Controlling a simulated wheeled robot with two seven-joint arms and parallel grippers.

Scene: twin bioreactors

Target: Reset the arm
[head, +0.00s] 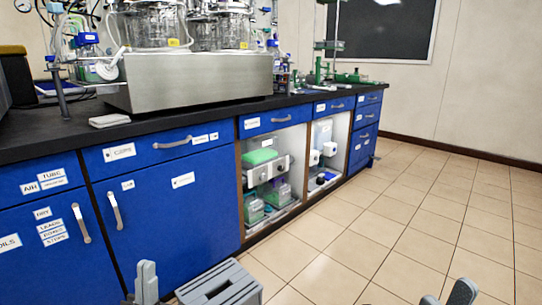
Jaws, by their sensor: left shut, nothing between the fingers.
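My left gripper (146,283) shows at the bottom edge, left of centre, in front of the blue cabinet doors. It is shut with nothing between its fingers. My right gripper (453,294) shows at the bottom right, over the tiled floor. Only its grey tips are in view and no object shows at them.
A blue cabinet bench (150,220) with a black top runs along the left, carrying a steel bioreactor unit (200,82). A grey slatted stool-like object (220,287) stands low beside my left gripper. The tiled floor (400,220) at right is clear.

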